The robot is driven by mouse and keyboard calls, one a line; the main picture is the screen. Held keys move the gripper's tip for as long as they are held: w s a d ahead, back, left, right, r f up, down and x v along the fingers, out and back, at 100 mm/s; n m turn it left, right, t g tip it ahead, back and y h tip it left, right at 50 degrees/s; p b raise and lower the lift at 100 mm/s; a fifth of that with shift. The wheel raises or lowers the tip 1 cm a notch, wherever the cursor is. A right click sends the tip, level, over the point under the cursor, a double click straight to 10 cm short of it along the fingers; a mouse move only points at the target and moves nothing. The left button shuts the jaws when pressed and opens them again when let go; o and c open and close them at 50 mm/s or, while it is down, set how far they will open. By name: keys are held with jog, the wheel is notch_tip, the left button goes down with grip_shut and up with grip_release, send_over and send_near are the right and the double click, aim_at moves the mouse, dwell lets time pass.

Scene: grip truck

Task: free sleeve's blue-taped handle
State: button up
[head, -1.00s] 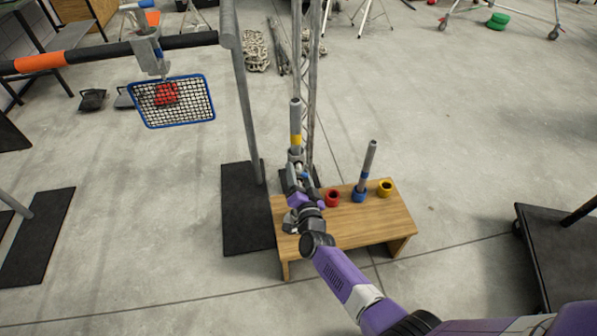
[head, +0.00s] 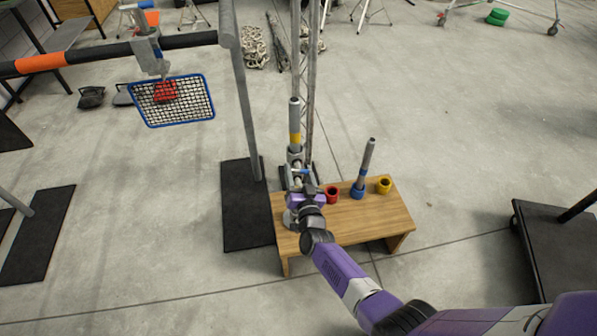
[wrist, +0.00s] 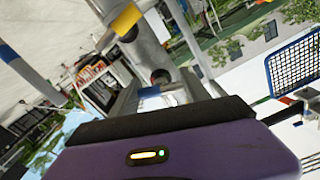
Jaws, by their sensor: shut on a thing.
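A grey upright pole with a yellow band (head: 295,137) rises at the left end of the wooden bench. A grey sleeve (head: 294,155) sits around its lower part. A short blue-taped handle (head: 300,171) sticks out at the sleeve, and its blue tape shows between my fingers in the wrist view (wrist: 149,92). My gripper (head: 301,178) is shut on this handle. The yellow band (wrist: 126,19) and the grey tube are close ahead in the wrist view. My fingers hide part of the handle, and I cannot tell how the sleeve is seated.
A blue-rimmed net (head: 190,108) hangs at left. A metal post stands beside the bench.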

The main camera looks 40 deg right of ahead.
jog(key=shift+f, duration=0.1)
jog(key=o, duration=1.4)
jog(key=shift+s+a, duration=0.1)
jog(key=p+v, duration=0.1)
jog(key=v, duration=0.6)
jog(key=shift+s+a+p, duration=0.15)
jog(key=shift+s+p, duration=0.1)
jog(key=shift+p, duration=0.15)
notch_tip(320, 180, up, 5)
jog(key=w+a+n+t+y, duration=0.1)
jog(key=w+a+t+y, duration=0.1)
jog(key=a, duration=0.1)
jog(key=shift+s+a+r+n+g+y, duration=0.35)
jog(key=shift+s+a+r+n+y, duration=1.15)
jog(key=shift+s+a+r, duration=2.85)
jog(key=shift+s+a+r+n+g+y, duration=0.4)
jog(key=shift+s+a+r+n+y, duration=1.15)
jog(key=shift+s, duration=5.65)
jog(key=shift+s+a+r+n+g+y, duration=0.35)
jog(key=shift+s+a+r+n+y, duration=0.6)
jog(key=shift+s+a+r+n, duration=3.35)
